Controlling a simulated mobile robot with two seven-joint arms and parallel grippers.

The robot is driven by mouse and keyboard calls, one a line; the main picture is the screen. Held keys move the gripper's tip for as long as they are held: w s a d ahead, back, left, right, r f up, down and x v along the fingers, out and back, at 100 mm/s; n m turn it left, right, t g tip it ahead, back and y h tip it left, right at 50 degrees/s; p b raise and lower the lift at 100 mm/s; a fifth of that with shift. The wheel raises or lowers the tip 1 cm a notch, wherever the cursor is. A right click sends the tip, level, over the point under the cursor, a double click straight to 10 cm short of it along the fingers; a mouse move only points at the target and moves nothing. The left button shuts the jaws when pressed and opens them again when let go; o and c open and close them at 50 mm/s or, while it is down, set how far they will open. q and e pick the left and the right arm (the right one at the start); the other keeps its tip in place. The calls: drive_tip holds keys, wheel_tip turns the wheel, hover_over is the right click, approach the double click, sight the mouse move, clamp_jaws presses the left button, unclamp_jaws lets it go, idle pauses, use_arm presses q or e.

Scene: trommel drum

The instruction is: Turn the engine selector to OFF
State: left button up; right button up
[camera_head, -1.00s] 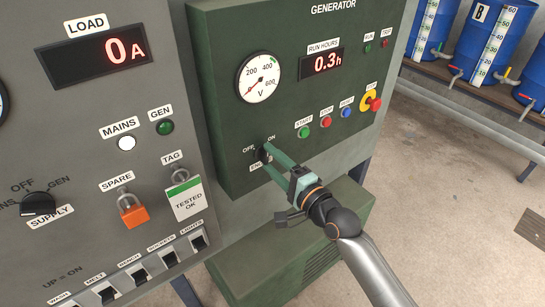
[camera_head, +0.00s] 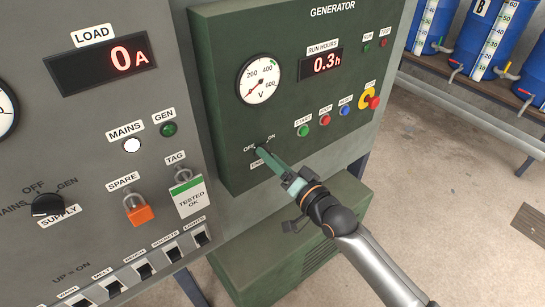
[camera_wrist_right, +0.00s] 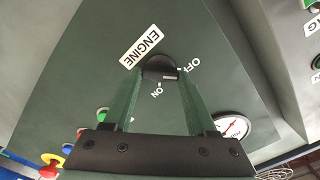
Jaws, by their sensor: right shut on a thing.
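The engine selector is a small black knob on the green generator panel, below the voltmeter; its top edge shows in the head view (camera_head: 262,146) between the OFF and ON labels. The right wrist view shows the knob (camera_wrist_right: 157,66) with a pale mark on its edge between the OFF and ON labels; exactly where it points is hard to tell. My right gripper (camera_head: 264,153) has its two green fingers shut on the knob, one at each side in the wrist view (camera_wrist_right: 160,75). In the head view the fingers partly hide the knob and ENGINE label. My left gripper is not in view.
Start, stop and reset buttons (camera_head: 325,122) and a yellow-ringed red button (camera_head: 373,102) lie right of the knob. A grey panel with a supply selector (camera_head: 47,204), orange padlock (camera_head: 139,212) and hanging tag (camera_head: 188,196) is at left. A green box (camera_head: 290,245) stands below.

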drive_tip(key=shift+n, duration=0.4)
drive_tip(key=o, duration=1.4)
drive_tip(key=shift+c, duration=0.2)
drive_tip(key=v, duration=1.2)
drive_tip(key=shift+s+d+b, duration=0.15)
drive_tip(key=shift+s+b, duration=0.05)
drive_tip(key=shift+b, duration=0.15)
drive_tip(key=s+d+f+n+g+h, duration=0.1)
drive_tip(key=s+d+f+h, duration=0.1)
drive_tip(key=s+f, duration=0.3)
drive_tip(key=s+d+f+n+g+h, duration=0.1)
drive_tip(key=s+f, duration=0.5)
drive_tip(key=f, duration=0.6)
drive_tip(key=s+d+f+n+g+h, duration=0.1)
drive_tip(key=s+d+f+g+h, duration=0.2)
drive_tip(key=f, duration=0.6)
drive_tip(key=s+d+h, duration=0.2)
drive_tip(key=s+d, duration=0.1)
drive_tip(key=shift+n, duration=0.3)
